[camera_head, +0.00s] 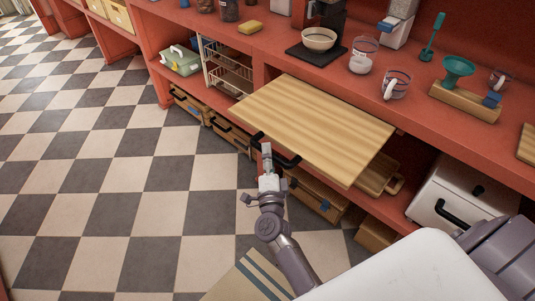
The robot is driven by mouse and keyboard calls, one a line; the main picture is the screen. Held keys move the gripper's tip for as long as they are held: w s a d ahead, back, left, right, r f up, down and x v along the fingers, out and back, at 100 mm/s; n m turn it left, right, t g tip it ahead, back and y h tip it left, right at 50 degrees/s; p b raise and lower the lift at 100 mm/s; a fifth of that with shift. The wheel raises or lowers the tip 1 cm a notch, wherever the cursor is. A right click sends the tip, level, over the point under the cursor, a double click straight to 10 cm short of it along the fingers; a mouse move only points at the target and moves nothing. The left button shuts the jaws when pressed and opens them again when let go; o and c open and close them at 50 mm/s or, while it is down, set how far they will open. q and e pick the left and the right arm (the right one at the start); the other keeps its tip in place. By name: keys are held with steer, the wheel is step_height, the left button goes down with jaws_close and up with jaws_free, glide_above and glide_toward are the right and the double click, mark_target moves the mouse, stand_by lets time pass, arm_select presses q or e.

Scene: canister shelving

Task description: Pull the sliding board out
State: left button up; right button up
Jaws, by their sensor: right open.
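The sliding board (318,127) is a light striped wooden panel that sticks out from under the red counter, over the floor. A black handle (287,161) runs along its front edge at the lower left. My right gripper (266,150) is at this handle, near its left part, with its fingers pointing up the picture. It is open; whether it touches the handle I cannot tell. My left gripper is not in view.
The red counter (440,121) carries a bowl (319,39), a glass jar (363,55), a mug (396,85) and a green funnel (457,71). The checkered floor at left is clear.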

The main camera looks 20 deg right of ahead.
steer(key=v, duration=1.1)
steer(key=shift+s, duration=0.2)
steer(key=shift+a, duration=0.15)
steer(key=s+a+f+n+g+y, duration=0.1)
steer(key=a+f+n+y, duration=0.25)
steer(key=f, duration=0.35)
steer(key=s+a+f+n+g+y, duration=0.1)
steer(key=a+f+n+y, duration=0.15)
steer(key=f+n, duration=0.35)
steer(key=s+f+n+g+y, duration=0.2)
steer(key=s+f+n+g, duration=0.15)
steer(key=f, duration=0.55)
steer(key=s+f+n+g+y, duration=0.1)
steer(key=s+f+n+g, duration=0.15)
steer(key=s+f, duration=0.45)
steer(key=s+d+f+n+g, duration=0.4)
steer(key=s+f, duration=0.4)
steer(key=s, duration=0.4)
steer(key=s+d+f+n+g+h, duration=0.1)
steer(key=s+d+f+n+g, duration=0.3)
steer(key=s+f, duration=0.5)
steer(key=s+d+g, duration=0.1)
steer(key=s+d, duration=0.1)
steer(key=shift+s+h, duration=0.3)
steer(key=shift+s, duration=0.05)
steer(key=shift+f, duration=0.1)
